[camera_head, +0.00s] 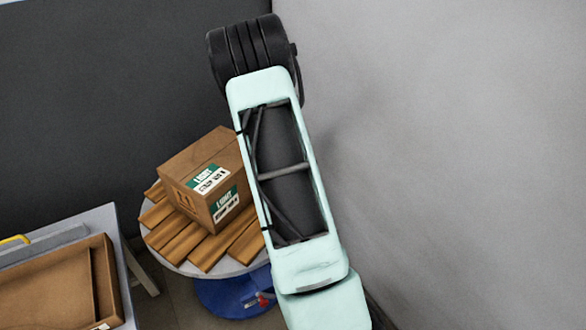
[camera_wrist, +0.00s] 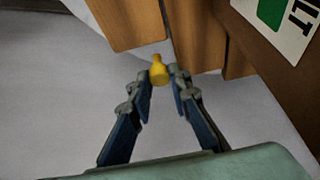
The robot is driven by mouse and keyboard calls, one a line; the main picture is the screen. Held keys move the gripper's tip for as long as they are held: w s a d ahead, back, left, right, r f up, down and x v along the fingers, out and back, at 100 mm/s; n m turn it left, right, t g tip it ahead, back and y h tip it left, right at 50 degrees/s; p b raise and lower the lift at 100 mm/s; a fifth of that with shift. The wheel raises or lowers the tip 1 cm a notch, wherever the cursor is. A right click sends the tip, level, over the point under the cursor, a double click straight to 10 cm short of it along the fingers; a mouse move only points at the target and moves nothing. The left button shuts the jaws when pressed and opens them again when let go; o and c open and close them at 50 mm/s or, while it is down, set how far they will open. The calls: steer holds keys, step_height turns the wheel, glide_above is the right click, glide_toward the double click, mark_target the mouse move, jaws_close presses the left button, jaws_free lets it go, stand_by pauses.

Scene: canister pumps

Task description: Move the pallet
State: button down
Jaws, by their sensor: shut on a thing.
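The pallet (camera_head: 183,238), made of brown wooden slats, lies on a round grey table (camera_head: 160,250) and bears a cardboard box (camera_head: 207,178). My arm hides its right side in the head view. In the wrist view, slat ends of the pallet (camera_wrist: 130,22) show just beyond my fingertips. My gripper (camera_wrist: 161,76) has its tips close together, shut on a small yellow knob-like piece (camera_wrist: 158,72) at the pallet's edge. I cannot tell whether this piece is fixed to the pallet. My gripper is hidden behind my arm in the head view.
A cardboard tray (camera_head: 98,285) and a grey case with a yellow handle (camera_head: 14,240) sit on another table at lower left. A blue round object (camera_head: 232,296) is under the round table. Dark and grey walls stand behind and to the right.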

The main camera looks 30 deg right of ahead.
steer(key=s+a+m, duration=0.1)
steer(key=s, duration=0.1)
steer(key=s+a+m+g, duration=0.1)
steer(key=s, duration=0.1)
steer(key=s+a+m, duration=0.1)
steer(key=s+a, duration=0.1)
steer(key=shift+s+a+m+g+p, duration=0.55)
steer(key=shift+s+a+m, duration=0.45)
steer(key=shift+s+a, duration=0.25)
steer(key=c, duration=1.8)
jaws_free()
steer(key=v, duration=1.2)
steer(key=shift+a, duration=0.15)
